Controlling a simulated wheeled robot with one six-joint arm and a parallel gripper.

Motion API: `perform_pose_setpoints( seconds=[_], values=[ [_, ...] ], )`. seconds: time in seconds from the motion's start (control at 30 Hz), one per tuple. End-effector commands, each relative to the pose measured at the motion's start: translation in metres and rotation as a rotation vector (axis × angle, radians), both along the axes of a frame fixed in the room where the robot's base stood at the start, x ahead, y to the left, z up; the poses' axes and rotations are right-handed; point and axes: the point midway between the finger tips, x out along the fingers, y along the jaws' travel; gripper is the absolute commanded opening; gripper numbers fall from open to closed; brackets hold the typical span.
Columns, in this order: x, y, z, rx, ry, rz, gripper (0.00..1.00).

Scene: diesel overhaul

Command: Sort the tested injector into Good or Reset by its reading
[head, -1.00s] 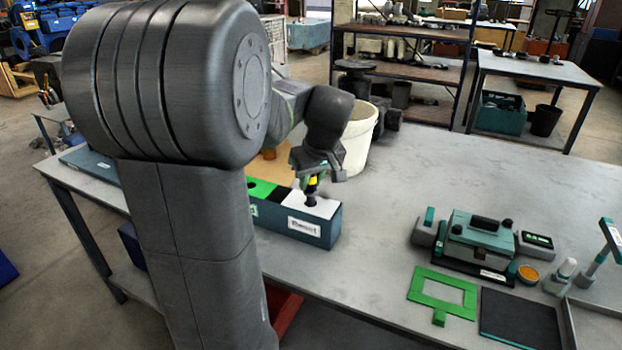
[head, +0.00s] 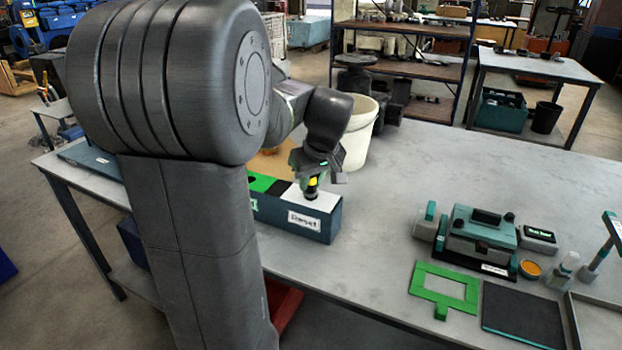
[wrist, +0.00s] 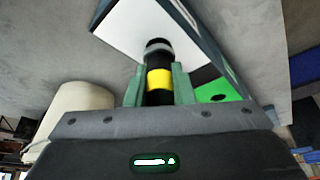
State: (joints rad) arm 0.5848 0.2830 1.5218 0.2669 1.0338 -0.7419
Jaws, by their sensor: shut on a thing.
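My gripper (head: 312,176) is over the white end of the sorting box, whose front label reads "Reset" (head: 304,221). It is shut on the injector (head: 311,188), a dark part with a yellow band. In the wrist view the injector (wrist: 159,78) stands between the green fingers, with its far end against or just over the white top (wrist: 128,38). I cannot tell how deep it sits. The box's green section (head: 262,183) is to the left, partly hidden by my arm. The tester (head: 480,236) is at the right, its small display (head: 539,233) too small to read.
A white bucket (head: 359,135) stands close behind my gripper. A green frame (head: 444,290), a dark mat (head: 522,314) and an orange-topped tin (head: 530,269) lie at the right front. The middle of the bench (head: 420,180) is clear.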

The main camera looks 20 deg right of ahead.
Motion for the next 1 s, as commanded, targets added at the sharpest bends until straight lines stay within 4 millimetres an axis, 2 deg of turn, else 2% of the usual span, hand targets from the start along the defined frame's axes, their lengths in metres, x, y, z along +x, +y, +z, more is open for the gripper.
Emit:
perform_pose_setpoints(
  seconds=[0.2, 0.7, 0.73, 0.83, 1.0],
  values=[
    [0.0001, -0.0001, -0.0069, 0.0, -0.001, 0.0, 0.0],
    [0.0002, -0.0001, -0.0064, 0.0, -0.001, 0.0, 0.0],
    [0.0002, -0.0001, -0.0064, 0.0, -0.001, 0.0, 0.27],
    [0.0002, -0.0001, -0.0064, 0.0, -0.001, 0.0, 0.47],
    [0.0001, 0.0, -0.0066, 0.0, 0.0, 0.0, 0.47]
  ],
)
